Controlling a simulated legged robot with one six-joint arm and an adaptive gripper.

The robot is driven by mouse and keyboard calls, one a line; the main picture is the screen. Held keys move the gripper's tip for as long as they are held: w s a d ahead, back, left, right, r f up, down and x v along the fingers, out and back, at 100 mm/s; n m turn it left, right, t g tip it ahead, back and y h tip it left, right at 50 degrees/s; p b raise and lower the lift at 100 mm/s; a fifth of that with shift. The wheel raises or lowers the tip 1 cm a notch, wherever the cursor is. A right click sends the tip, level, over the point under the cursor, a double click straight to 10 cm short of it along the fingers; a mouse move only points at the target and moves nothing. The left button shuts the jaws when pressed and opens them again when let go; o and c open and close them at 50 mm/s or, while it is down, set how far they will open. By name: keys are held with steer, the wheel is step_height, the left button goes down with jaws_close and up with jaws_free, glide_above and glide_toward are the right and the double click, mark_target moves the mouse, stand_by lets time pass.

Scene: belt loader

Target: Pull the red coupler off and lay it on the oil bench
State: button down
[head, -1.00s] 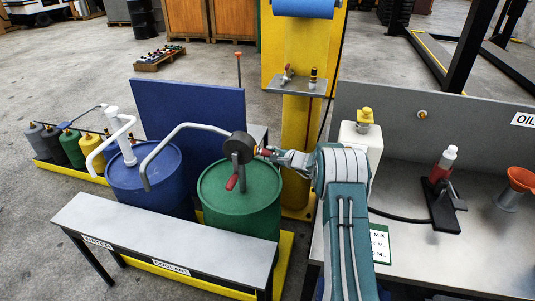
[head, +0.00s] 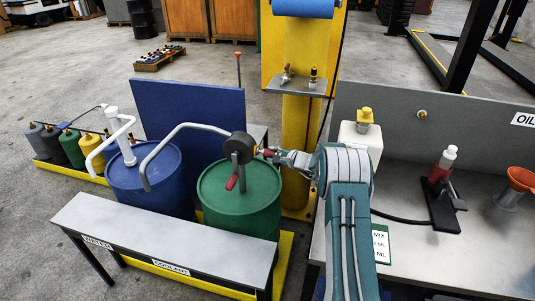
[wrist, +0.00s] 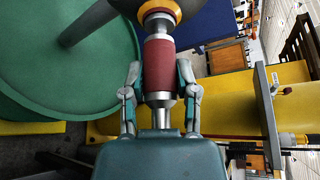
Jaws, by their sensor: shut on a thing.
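The red coupler (wrist: 158,55) is a red sleeve with silver metal ends, in the middle of the wrist view. Its far end meets the yellow-rimmed fitting of the dark pump head (head: 238,148) on the green drum (head: 212,190); I see no gap there. My gripper (wrist: 158,75) is shut on the coupler, one finger on each side. In the head view the coupler (head: 267,152) is small and partly hidden by my gripper (head: 280,156). The oil bench (head: 408,262) is the grey metal bench at the right, with an OIL sign.
On the oil bench stand a white jug (head: 358,142), a red-and-white bottle in a black stand (head: 440,205) and an orange funnel (head: 521,180). A yellow post (head: 297,150) with a small shelf rises behind my gripper. A blue drum (head: 150,185) stands left.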

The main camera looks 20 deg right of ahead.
steer(key=shift+s+d, duration=0.8)
steer(key=shift+d, duration=0.35)
